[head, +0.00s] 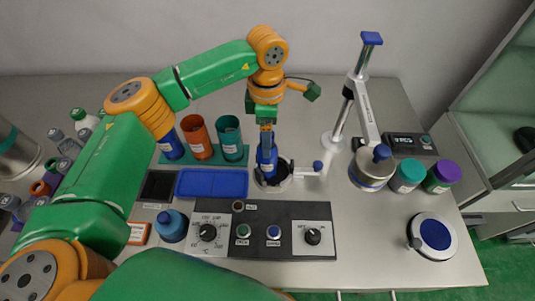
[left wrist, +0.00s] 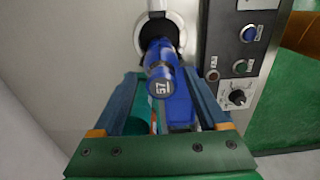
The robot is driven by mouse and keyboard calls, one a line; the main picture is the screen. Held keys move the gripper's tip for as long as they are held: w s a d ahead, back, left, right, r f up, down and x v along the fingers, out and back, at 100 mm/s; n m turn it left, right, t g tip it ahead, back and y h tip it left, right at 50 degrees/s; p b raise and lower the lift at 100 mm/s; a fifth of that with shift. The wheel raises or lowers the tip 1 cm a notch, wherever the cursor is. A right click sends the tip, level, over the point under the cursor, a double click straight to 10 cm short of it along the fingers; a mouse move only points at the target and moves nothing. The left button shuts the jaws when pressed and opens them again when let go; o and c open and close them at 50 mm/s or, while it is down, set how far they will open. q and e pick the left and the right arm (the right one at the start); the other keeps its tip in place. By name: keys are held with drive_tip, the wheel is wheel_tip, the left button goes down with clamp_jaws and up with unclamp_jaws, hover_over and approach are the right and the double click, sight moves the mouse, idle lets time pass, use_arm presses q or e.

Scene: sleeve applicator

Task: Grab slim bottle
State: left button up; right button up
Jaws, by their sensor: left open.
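The slim blue bottle (head: 266,158) stands in a round white holder (head: 272,182) with a dark opening, near the middle of the bench. My left gripper (head: 266,128) is directly above it, pointing down. In the left wrist view the bottle (left wrist: 161,83) shows its labelled end toward the camera, between the two blue fingers of my open left gripper (left wrist: 165,95). I see a gap on each side, though contact lower down cannot be judged. The bottle's lower part is hidden inside the holder (left wrist: 160,35). My right gripper is not in view.
A green rack holds orange (head: 197,138) and teal (head: 230,139) cups left of the holder. A blue tray (head: 213,183) and a control panel (head: 262,229) lie in front. A tall white lever stand (head: 365,110) rises to the right. Several bottles crowd the left.

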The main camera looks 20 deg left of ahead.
use_arm(q)
drive_tip(key=shift+s+r, duration=0.1)
clamp_jaws()
idle(1.2)
